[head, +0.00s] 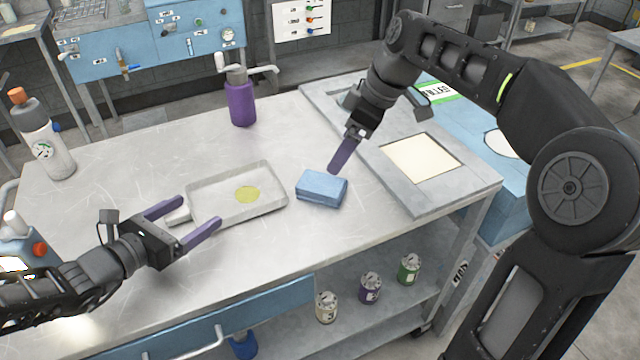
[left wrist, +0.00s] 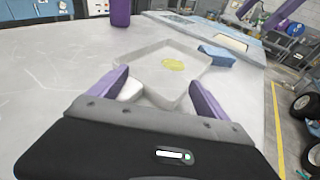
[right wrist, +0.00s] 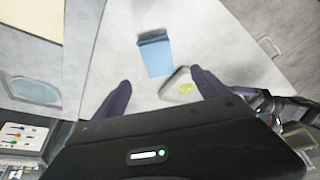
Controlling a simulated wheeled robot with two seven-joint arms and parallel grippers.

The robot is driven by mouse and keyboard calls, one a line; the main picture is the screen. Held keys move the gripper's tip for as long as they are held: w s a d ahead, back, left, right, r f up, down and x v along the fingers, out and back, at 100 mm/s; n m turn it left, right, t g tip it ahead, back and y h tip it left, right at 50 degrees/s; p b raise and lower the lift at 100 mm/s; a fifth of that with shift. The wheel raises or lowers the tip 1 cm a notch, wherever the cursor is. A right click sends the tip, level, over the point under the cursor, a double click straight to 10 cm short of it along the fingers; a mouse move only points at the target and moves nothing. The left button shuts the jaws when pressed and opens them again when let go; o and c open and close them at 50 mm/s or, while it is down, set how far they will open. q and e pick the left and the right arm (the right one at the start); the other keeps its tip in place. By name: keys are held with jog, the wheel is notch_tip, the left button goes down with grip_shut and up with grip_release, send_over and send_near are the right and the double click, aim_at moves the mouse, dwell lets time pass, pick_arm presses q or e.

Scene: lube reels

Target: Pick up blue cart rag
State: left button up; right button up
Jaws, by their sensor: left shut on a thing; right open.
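The blue rag (head: 321,188) is a folded block lying on the metal cart top, right of a shallow clear tray (head: 268,206) with a yellow puddle. My right gripper (head: 335,170) points down just behind the rag, its fingers lined up in the head view. In the right wrist view the rag (right wrist: 155,56) shows ahead of the open, empty fingers (right wrist: 160,78), not between them. My left gripper (head: 200,211) is shut on the tray's white handle (head: 179,216), which also shows between the fingers in the left wrist view (left wrist: 132,90).
A purple bottle (head: 241,103) stands behind the tray, and a white bottle with an orange cap (head: 42,140) at the far left. A grey panel with a cream pad (head: 422,157) lies right of the rag. Small cans (head: 370,288) stand on the lower shelf. The cart's front middle is clear.

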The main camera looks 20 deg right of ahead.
send_over(323, 185)
jog(key=s+d, duration=0.2)
jog(key=f, duration=0.5)
jog(key=shift+w+a+f, duration=0.2)
jog(key=shift+f, duration=0.2)
jog(key=shift+x, duration=2.6)
jog(key=shift+f, duration=0.25)
jog(key=shift+c, duration=0.3)
jog(key=c, duration=1.5)
notch_tip(323, 185, up, 11)
jog(key=shift+s+f, duration=0.1)
jog(key=shift+f, duration=0.1)
jog(key=shift+c, duration=0.2)
